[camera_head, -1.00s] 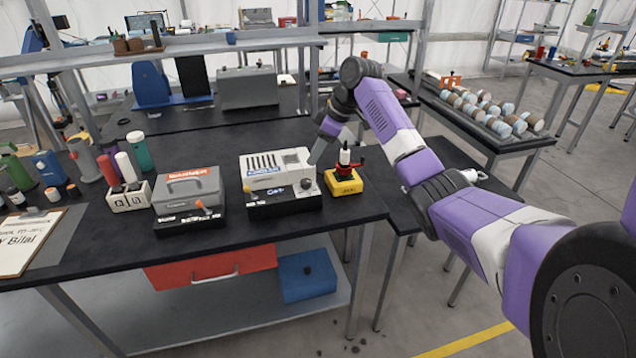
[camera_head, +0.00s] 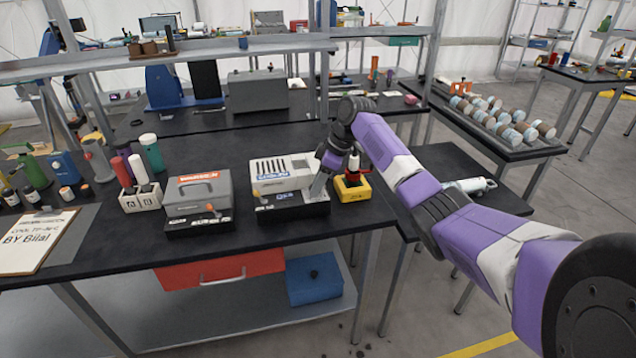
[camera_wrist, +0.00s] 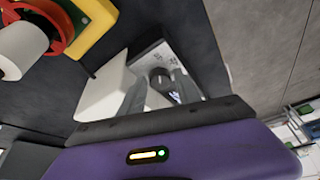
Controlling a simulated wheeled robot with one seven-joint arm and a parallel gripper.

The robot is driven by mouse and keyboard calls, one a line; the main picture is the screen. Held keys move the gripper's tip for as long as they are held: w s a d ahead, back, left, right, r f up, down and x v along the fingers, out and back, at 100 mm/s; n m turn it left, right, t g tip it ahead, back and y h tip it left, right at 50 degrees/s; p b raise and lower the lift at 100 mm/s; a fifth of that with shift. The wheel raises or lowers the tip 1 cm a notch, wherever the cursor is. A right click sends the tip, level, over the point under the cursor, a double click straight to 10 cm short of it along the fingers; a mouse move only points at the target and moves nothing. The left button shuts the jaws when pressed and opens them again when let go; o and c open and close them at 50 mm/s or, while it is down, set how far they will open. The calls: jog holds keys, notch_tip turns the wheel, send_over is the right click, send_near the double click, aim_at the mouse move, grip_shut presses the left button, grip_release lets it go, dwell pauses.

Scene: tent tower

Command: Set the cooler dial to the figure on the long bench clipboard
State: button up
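The cooler (camera_head: 283,170) is a white box with slots on top and a blue label, on a black base near the bench's right end. My gripper (camera_head: 319,186) is at its front right corner, pointing down, and hides the dial in the head view. In the wrist view, a dark round dial (camera_wrist: 159,76) on the cooler (camera_wrist: 106,90) lies between my gripper's (camera_wrist: 161,82) two fingers; whether they touch it I cannot tell. The clipboard (camera_head: 33,240) lies at the long bench's (camera_head: 110,232) left end. It reads roughly "COOL TO", a blurred figure, then "BY Bilal".
A grey box with a red label and handle (camera_head: 198,194) stands left of the cooler. A yellow box with a red and white top (camera_head: 353,188) stands close to my gripper's right; it also shows in the wrist view (camera_wrist: 95,22).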

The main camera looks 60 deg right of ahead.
grip_shut()
